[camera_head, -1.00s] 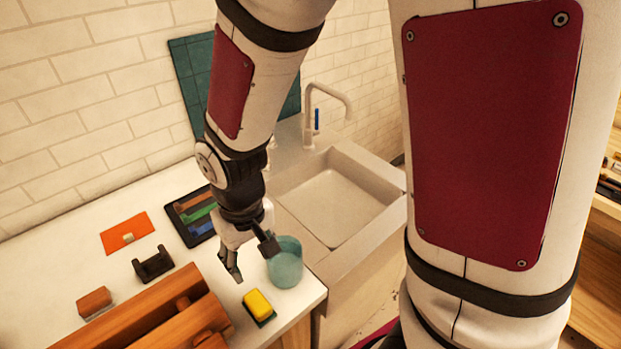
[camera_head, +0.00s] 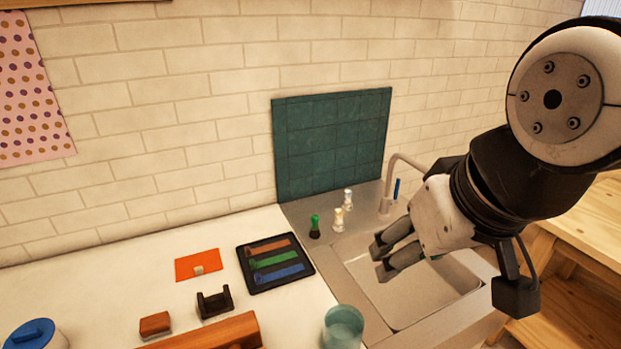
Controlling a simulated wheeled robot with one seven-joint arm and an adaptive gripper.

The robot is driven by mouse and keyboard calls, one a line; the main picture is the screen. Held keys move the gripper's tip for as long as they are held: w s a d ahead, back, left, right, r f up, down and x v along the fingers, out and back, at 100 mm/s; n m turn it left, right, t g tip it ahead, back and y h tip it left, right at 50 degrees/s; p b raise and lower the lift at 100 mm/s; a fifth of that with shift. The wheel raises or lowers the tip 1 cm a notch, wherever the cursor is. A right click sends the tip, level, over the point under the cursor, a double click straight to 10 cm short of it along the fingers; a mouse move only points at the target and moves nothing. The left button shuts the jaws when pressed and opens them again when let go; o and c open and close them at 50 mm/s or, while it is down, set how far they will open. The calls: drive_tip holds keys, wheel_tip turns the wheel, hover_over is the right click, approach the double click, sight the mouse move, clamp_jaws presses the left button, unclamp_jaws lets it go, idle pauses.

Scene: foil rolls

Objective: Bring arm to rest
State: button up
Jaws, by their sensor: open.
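My gripper (camera_head: 380,258) is at the right of the head view, raised over the sink. Its two fingers point left and are apart, with nothing between them. My arm reaches in from the right edge. The black tray (camera_head: 247,259) with brown, green and blue rolls lies on the counter, left of the gripper and apart from it.
The sink (camera_head: 400,312) with its tap (camera_head: 398,165) is below and behind my gripper. Small bottles (camera_head: 315,227) stand at its back left. A teal cup (camera_head: 343,327), a black holder (camera_head: 215,302), an orange sheet (camera_head: 197,264) and a blue-lidded pot (camera_head: 35,335) are on the counter. A teal board (camera_head: 331,140) leans on the wall.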

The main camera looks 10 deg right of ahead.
drive_tip(key=w+f+b, duration=0.3)
drive_tip(key=shift+w, duration=0.25)
idle(0.9)
